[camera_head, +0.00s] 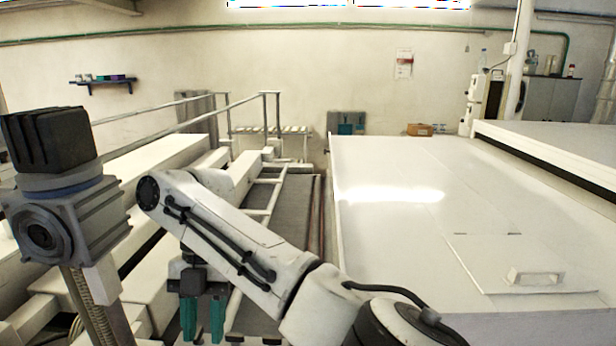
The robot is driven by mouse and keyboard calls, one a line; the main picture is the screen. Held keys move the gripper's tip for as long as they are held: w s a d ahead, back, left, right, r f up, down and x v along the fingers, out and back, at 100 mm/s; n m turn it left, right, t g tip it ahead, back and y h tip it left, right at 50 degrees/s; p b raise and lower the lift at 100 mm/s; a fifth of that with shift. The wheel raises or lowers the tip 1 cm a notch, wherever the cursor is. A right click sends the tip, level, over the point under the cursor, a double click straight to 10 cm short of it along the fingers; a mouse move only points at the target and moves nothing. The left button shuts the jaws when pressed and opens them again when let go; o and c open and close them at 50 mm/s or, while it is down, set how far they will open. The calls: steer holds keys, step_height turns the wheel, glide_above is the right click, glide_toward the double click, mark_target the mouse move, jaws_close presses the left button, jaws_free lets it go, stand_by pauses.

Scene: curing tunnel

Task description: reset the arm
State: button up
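My white arm comes in from the bottom right and reaches up and left across the view. Its gripper (203,325) hangs below the raised end of the arm, at the lower left. Its two teal fingers point down with a narrow gap between them. I see nothing held between them. Part of the wrist is hidden behind the arm link.
A large white machine cover (390,240) with a handled hatch (520,270) fills the right. A grey motor (70,220) with a black top stands close at the left. White beams and a railing (230,105) lie behind the arm. A dark walkway (288,215) runs between.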

steer(key=s+d+f+m+y+b, duration=0.1)
steer(key=s+f+m, duration=0.25)
steer(key=f, duration=0.55)
steer(key=s+d+f+m+y+b, duration=0.1)
steer(key=s+f+m, duration=0.25)
steer(key=f, duration=0.45)
steer(key=s+d+f+m+t+y+b, duration=0.1)
steer(key=s+d+f+m+t+y, duration=0.2)
steer(key=d+f+m, duration=0.75)
steer(key=s+d+f+m+t+h+b, duration=0.1)
steer(key=s+d+f+m, duration=0.4)
steer(key=d, duration=0.4)
steer(key=s+d+f+m+t+h+b, duration=0.1)
steer(key=s+d+f+m, duration=0.1)
steer(key=s+d+m, duration=0.5)
steer(key=s+d+m+h, duration=0.1)
steer(key=s+d+m, duration=0.2)
steer(key=s+d, duration=0.2)
steer(key=s+d+m+h, duration=0.2)
steer(key=s+d+m, duration=0.2)
steer(key=d, duration=0.6)
steer(key=shift+s+d+r, duration=0.2)
steer(key=shift+s+d, duration=0.1)
steer(key=shift+s, duration=0.65)
steer(key=shift+a, duration=0.15)
